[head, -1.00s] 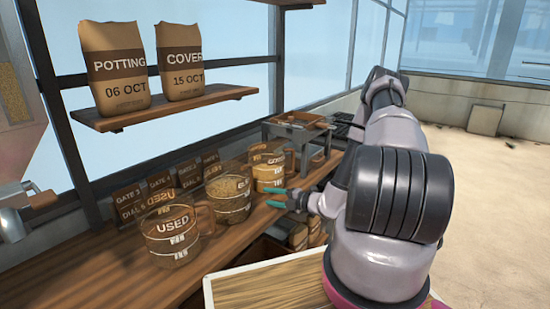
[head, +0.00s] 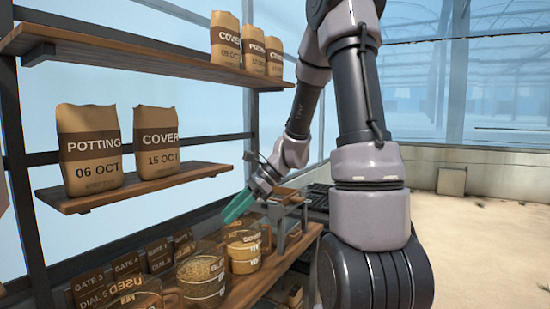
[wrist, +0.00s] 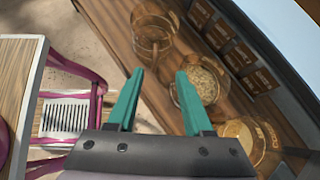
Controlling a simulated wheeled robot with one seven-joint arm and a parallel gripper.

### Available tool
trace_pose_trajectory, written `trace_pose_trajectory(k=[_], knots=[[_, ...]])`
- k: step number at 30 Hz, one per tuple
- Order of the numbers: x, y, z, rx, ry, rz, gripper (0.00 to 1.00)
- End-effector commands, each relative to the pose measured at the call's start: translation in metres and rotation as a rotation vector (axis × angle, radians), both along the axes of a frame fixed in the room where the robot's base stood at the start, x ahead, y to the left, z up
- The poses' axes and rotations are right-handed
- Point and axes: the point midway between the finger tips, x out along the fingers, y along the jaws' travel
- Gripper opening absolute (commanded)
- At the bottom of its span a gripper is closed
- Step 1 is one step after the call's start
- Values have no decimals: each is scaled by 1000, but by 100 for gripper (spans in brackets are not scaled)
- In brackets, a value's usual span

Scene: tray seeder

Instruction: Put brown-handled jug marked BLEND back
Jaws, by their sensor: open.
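The jug with partly readable lettering starting BL (head: 203,283) stands on the wooden bench, filled with speckled grain. It also shows in the wrist view (wrist: 198,88), just beyond the right fingertip; its handle is not clear there. My gripper (head: 238,207) is open and empty, with teal fingers raised above the row of jugs in the head view. In the wrist view my gripper (wrist: 159,76) has bench wood between its spread fingertips. It appears apart from the jug.
The USED jug (head: 138,301) stands left of the BL jug, and the COVER jug (head: 243,252) right of it. Gate and dial cards (head: 128,266) line the back. A shelf (head: 135,188) with paper bags (head: 90,150) hangs above. A small bench stand (head: 284,212) is beyond the jugs.

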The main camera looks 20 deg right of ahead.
Motion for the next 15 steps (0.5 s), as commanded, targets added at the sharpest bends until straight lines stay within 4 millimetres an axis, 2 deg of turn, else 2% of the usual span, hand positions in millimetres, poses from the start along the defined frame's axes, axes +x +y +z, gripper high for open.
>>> trace_pose_trajectory(k=[1,3,15], knots=[[-12,0,17,-70,-88,75,51],[-28,-2,35,-168,-200,181,51],[-111,-39,128,-726,-801,699,51]])
